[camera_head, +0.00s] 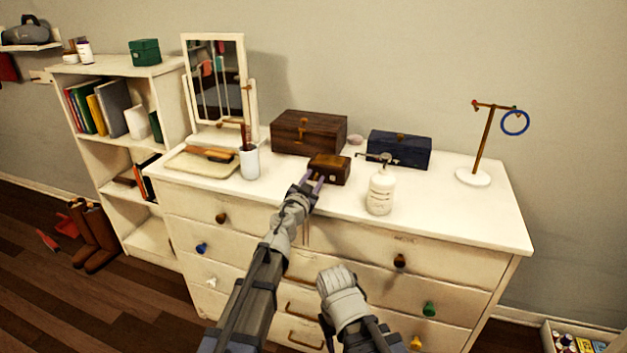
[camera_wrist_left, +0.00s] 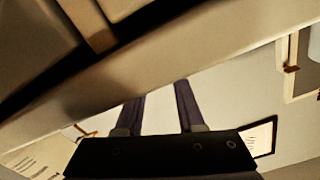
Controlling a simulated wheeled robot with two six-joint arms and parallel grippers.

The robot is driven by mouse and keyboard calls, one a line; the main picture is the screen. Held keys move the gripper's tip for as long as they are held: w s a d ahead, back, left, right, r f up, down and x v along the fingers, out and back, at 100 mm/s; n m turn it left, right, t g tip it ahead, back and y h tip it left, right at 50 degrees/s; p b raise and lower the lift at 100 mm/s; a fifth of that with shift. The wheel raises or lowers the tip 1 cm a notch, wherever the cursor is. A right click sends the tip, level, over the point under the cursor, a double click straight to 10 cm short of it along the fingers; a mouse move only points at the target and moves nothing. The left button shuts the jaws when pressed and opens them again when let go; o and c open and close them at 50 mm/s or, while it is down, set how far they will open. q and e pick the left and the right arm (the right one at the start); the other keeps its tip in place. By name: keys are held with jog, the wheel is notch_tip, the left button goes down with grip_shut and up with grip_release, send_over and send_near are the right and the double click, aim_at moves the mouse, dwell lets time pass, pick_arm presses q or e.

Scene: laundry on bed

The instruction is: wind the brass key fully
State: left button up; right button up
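A small dark wooden box (camera_head: 329,168) with brass-coloured fittings stands near the middle of the dresser top. The brass key cannot be told apart from these fittings. My left gripper (camera_head: 315,179) is at the box's front left side; I cannot tell whether it touches it. In the left wrist view its two dark fingers (camera_wrist_left: 163,104) are apart, with only a pale background between them. A large blurred brownish surface with a brass-coloured strip (camera_wrist_left: 90,25) fills the upper left there. My right arm shows low in the head view, but its fingertips cannot be made out.
The dresser top (camera_head: 450,214) also carries a larger wooden box (camera_head: 309,132), a dark blue box (camera_head: 399,149), a white pump bottle (camera_head: 381,191), a white cup (camera_head: 249,162), a tray (camera_head: 190,168), a mirror (camera_head: 215,80) and a stand with a blue ring (camera_head: 515,122). Its front right is clear.

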pick_arm(q)
jog(key=v, duration=0.8)
